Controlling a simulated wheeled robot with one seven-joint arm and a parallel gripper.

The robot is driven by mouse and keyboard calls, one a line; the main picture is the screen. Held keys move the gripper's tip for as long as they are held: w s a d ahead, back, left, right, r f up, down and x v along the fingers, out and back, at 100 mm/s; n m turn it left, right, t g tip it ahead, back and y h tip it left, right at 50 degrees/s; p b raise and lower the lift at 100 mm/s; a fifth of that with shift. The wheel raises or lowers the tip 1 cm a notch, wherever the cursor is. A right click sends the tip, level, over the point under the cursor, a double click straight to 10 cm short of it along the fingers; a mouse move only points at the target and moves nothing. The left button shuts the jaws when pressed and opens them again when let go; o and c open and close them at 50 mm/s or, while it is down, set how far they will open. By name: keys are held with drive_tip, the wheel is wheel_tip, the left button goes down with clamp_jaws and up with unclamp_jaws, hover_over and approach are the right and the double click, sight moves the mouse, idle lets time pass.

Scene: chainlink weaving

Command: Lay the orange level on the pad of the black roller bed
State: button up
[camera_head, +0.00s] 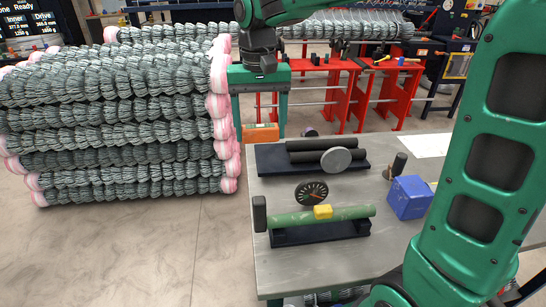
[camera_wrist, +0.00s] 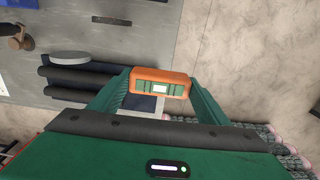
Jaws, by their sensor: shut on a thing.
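The orange level (camera_head: 261,133), with a green-and-white face, is between the fingers of my gripper (camera_head: 259,125). In the wrist view the level (camera_wrist: 160,78) spans the gap between both fingertips (camera_wrist: 160,86). The black roller bed (camera_head: 312,157) lies at the far left of the grey table, with two dark rollers and a grey disc against its front. Its flat dark left end (camera_head: 270,158), apparently the pad, is bare. The level is held above and beyond that end. In the wrist view, a dark patch of the bed (camera_wrist: 140,103) shows just below the level.
On the grey table (camera_head: 282,187) are a round black dial (camera_head: 312,193), a green tube (camera_head: 345,213) with a yellow block (camera_head: 323,211), a blue box (camera_head: 409,197) and a dark cylinder (camera_head: 398,164). Wire coils (camera_head: 120,120) are stacked left; red stands (camera_head: 345,100) stand behind.

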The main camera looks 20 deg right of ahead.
drive_tip(key=shift+w+d+f, duration=1)
drive_tip(key=shift+w+f, duration=0.6)
drive_tip(key=shift+f, duration=0.25)
drive_tip(key=shift+w+d+f, duration=1.05)
drive_tip(key=shift+w+f, duration=0.6)
drive_tip(key=shift+f, duration=0.15)
drive_tip(key=shift+w+d+f, duration=1)
drive_tip(key=shift+w+f, duration=0.6)
drive_tip(key=shift+f, duration=0.25)
drive_tip(key=shift+f, duration=0.35)
drive_tip(key=o, duration=1.2)
drive_tip(key=shift+c, duration=0.2)
drive_tip(key=shift+r, duration=0.15)
wheel_tip(320, 180, up, 12)
drive_tip(key=shift+r, duration=0.25)
